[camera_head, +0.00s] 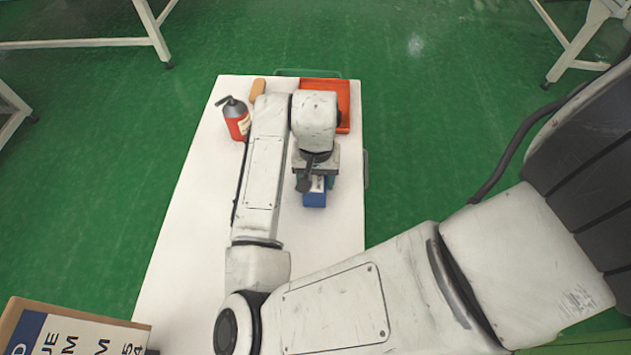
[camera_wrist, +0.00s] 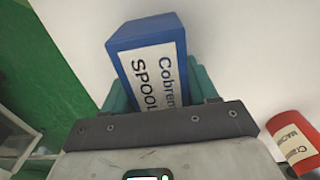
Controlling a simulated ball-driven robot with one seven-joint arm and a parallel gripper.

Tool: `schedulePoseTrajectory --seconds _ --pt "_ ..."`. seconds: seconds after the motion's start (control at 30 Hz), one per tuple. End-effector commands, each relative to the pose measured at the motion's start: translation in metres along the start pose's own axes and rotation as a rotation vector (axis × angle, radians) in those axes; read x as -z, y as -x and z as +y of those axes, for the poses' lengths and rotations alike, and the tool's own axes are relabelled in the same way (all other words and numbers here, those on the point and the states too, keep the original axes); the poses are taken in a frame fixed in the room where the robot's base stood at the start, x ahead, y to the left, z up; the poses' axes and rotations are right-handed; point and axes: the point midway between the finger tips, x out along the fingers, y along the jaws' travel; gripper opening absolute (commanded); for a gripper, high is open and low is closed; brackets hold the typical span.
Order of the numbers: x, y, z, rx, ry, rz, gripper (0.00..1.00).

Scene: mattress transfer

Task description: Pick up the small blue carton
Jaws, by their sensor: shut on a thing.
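The small blue carton (camera_head: 315,198) is over the white tabletop, at the lower end of my arm in the head view. In the wrist view the blue carton (camera_wrist: 125,45) has a white label reading "Cobren" and "SPOOL", partly cut off. My gripper (camera_wrist: 160,92) has its teal fingers on either side of the carton and is shut on it. In the head view my gripper (camera_head: 316,182) is mostly hidden by my wrist. I cannot tell whether the carton touches the tabletop.
The white tabletop (camera_head: 180,250) also holds a red fire extinguisher (camera_head: 238,124), a brown block (camera_head: 257,88) and an orange-red tray (camera_head: 342,92) at the far end. A cardboard box (camera_head: 80,335) stands at lower left. A red labelled thing (camera_wrist: 290,128) is at right in the wrist view.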

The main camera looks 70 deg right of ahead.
Motion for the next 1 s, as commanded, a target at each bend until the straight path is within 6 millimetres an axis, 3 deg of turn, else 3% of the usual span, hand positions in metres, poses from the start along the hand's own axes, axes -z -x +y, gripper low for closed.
schedulePoseTrajectory --seconds 0.27,0.63,0.87,1.0 --pt "0.0 0.0 0.0 0.0 0.0 0.0 0.21" --pt "0.0 0.006 0.0 0.001 0.0 0.002 0.21" --pt "0.001 0.034 0.0 0.001 -0.001 0.003 0.21" --pt "-0.019 0.062 0.016 0.001 -0.003 0.006 0.21"
